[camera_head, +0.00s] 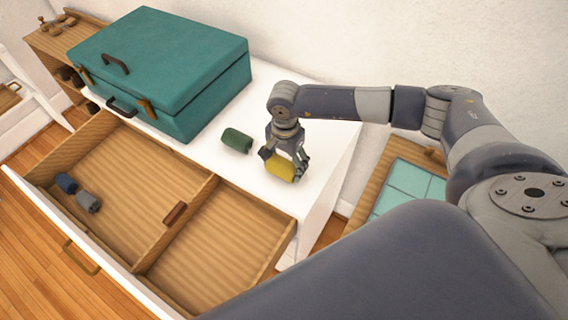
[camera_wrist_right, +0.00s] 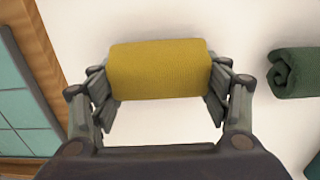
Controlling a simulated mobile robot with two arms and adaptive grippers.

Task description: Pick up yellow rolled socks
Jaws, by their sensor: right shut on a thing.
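The yellow rolled socks (camera_head: 280,168) are on or just above the white dresser top, near its right end; I cannot tell whether they touch it. My right gripper (camera_head: 284,158) comes down over them from above. In the right wrist view the yellow rolled socks (camera_wrist_right: 160,70) lie crosswise between the two fingers, and the right gripper (camera_wrist_right: 162,88) is shut on their two ends. My left gripper is not in view.
Green rolled socks (camera_head: 237,140) lie left of the gripper. A teal suitcase (camera_head: 165,65) stands on the dresser top (camera_head: 325,165). Below, an open drawer (camera_head: 130,170) with a divider holds blue (camera_head: 66,183) and grey (camera_head: 89,202) rolled socks and a small brown item (camera_head: 175,213).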

